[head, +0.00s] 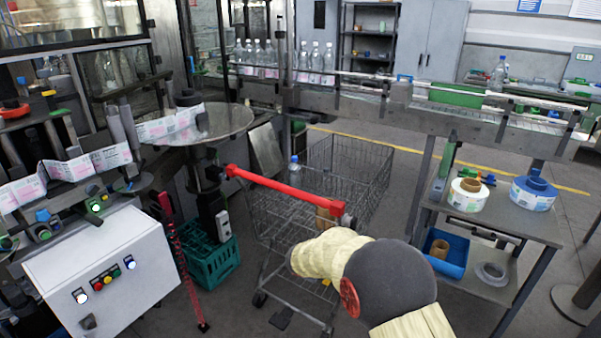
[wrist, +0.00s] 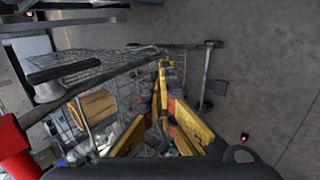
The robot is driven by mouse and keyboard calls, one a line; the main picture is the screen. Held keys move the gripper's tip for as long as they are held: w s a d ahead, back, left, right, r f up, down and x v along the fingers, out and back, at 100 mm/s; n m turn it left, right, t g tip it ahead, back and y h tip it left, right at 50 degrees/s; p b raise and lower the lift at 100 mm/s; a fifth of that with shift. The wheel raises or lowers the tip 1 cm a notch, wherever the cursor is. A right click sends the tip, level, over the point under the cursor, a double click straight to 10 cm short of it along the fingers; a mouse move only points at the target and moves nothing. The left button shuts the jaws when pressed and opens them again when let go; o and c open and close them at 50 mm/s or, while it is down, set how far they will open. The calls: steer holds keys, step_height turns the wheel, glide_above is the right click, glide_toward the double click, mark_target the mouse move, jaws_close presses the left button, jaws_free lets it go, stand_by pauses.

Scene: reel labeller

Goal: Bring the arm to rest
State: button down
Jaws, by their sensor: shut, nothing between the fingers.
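My arm reaches forward over the shopping cart (head: 350,165) in the head view, and it hides my gripper there. In the wrist view my gripper (wrist: 160,68) shows with its yellow and grey fingers together at the tips, shut and empty. It points down over the cart's wire basket (wrist: 100,75). The cart's red handle (head: 285,190) crosses just beyond my arm in the head view.
A side table (head: 525,228) with label reels (head: 468,194) stands to the right. A white control box (head: 100,270) and a green crate (head: 210,258) stand to the left. A conveyor (head: 450,108) with bottles runs behind. Open floor lies right of the cart.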

steer(key=s+d+f+m+g, duration=0.1)
steer(key=s+d+f+g, duration=0.15)
steer(key=s, duration=0.45)
steer(key=s+d+r+m+t+y+p, duration=0.1)
steer(key=s+r+m, duration=0.4)
steer(key=s+r, duration=1)
steer(key=s+d+r+m+t+y, duration=0.1)
steer(key=s+r+m+y, duration=0.2)
steer(key=s+r, duration=1.2)
steer(key=s+m, duration=0.2)
steer(key=s, duration=0.2)
steer(key=shift+s+d+y+p, duration=0.15)
steer(key=shift+s+y+p, duration=0.15)
steer(key=shift+s+p, duration=0.1)
